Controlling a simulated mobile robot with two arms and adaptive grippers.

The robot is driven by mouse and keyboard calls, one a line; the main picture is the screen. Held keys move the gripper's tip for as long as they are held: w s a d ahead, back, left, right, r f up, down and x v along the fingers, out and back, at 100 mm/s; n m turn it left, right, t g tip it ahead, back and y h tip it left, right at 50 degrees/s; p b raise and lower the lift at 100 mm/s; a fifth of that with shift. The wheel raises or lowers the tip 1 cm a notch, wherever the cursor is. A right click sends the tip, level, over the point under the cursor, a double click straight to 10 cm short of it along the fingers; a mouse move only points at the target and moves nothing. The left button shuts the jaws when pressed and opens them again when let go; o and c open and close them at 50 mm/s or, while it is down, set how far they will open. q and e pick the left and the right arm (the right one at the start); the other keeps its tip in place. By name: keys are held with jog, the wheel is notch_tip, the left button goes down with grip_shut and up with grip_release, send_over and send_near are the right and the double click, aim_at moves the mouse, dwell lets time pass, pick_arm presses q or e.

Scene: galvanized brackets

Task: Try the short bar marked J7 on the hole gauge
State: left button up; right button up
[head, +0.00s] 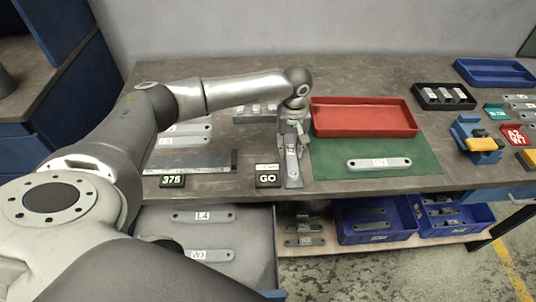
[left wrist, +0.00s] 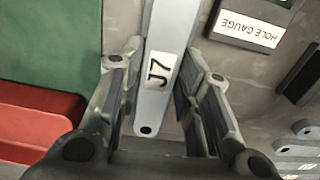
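The short bar marked J7 (left wrist: 160,70) runs between the fingers of my left gripper (left wrist: 165,60) in the left wrist view, its label facing the camera and one holed end towards the palm. The gripper looks shut on it. In the head view my left gripper (head: 293,140) points down near the table's front edge, with the bar (head: 292,165) below its fingers. The bar's far end is cut off in the wrist view. My right gripper is out of view.
A red tray (head: 365,118) stands behind a green mat (head: 335,170) with another labelled bar (head: 379,163) on it. A blue-and-yellow tool (head: 475,140) stands right. Blue bins (head: 375,237) sit on the shelf below.

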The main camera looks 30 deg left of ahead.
pick_arm(q)
jog(key=o, duration=0.3)
notch_tip(320, 180, up, 12)
dwell(0.6)
dwell(0.5)
